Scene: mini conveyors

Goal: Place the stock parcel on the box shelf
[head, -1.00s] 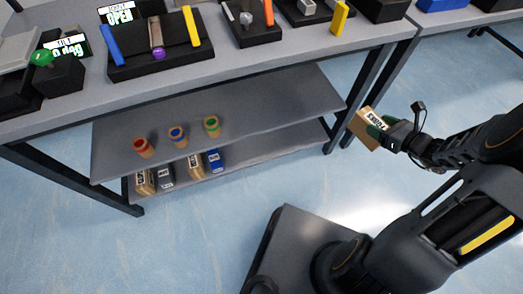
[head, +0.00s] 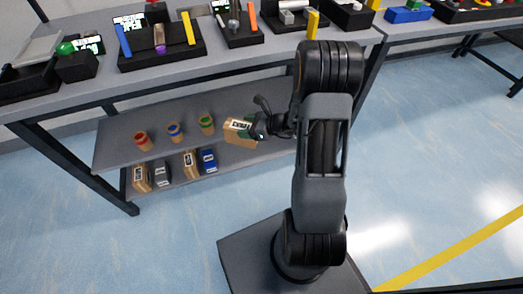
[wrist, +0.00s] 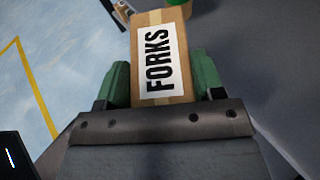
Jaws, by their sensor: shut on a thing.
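The cardboard parcel (head: 238,132) has a white label. In the wrist view the label on the parcel (wrist: 160,60) reads FORKS. My gripper (head: 254,127) is shut on it, with green fingers on both sides of it in the wrist view (wrist: 162,82). The parcel is in front of the right part of the under-table shelves, right of the green-topped cup. The lower shelf (head: 245,160) carries several boxes at its left, brown, grey and blue. Its right part looks bare but is partly hidden by the parcel and arm.
The upper shelf (head: 118,135) holds a red-topped cup (head: 142,141), a blue-topped cup (head: 174,132) and a green-topped cup (head: 206,124). The table (head: 90,92) above carries black fixtures. A dark table leg (head: 75,165) stands at the left.

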